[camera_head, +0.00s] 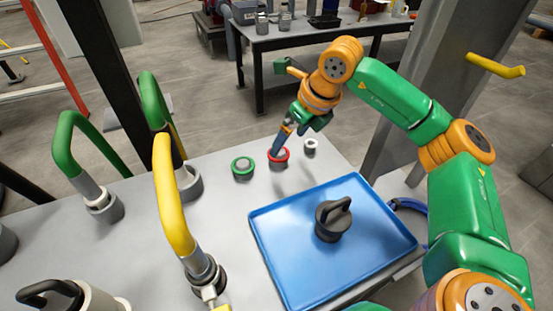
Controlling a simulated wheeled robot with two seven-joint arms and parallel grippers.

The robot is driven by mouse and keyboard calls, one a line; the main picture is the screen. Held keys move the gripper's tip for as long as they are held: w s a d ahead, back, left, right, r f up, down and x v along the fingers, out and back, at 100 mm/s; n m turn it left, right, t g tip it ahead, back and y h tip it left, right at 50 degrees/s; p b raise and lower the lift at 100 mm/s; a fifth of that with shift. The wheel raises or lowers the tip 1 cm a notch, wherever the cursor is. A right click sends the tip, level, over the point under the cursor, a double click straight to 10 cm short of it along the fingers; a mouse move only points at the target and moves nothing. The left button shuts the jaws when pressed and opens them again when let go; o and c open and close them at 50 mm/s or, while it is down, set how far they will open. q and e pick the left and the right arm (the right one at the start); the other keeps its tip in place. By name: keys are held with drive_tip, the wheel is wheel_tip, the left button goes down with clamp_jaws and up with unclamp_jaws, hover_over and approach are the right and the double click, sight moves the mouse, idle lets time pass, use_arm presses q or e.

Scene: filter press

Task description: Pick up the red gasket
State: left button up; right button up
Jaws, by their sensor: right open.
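The red gasket (279,155) is a small ring at the back of the grey table, around a dark round piece. My right gripper (276,150) comes down from above and its fingertips are at the ring, covering part of its near middle. The gripper is open; I cannot tell whether the fingers touch the gasket. My left gripper is not in view.
A green ring (243,168) lies left of the red one, and a small white ring (311,146) to the right. A blue tray (285,270) holds a dark handled lid (333,218). Green and yellow curved handles (172,195) stand at the left.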

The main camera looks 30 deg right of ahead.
sight(281, 153)
drive_tip(key=x, duration=0.4)
drive_tip(key=shift+w+a+f, duration=0.2)
drive_tip(key=shift+w+a, duration=0.05)
drive_tip(key=shift+w, duration=0.15)
drive_tip(key=c, duration=0.8)
drive_tip(key=shift+c, duration=0.2)
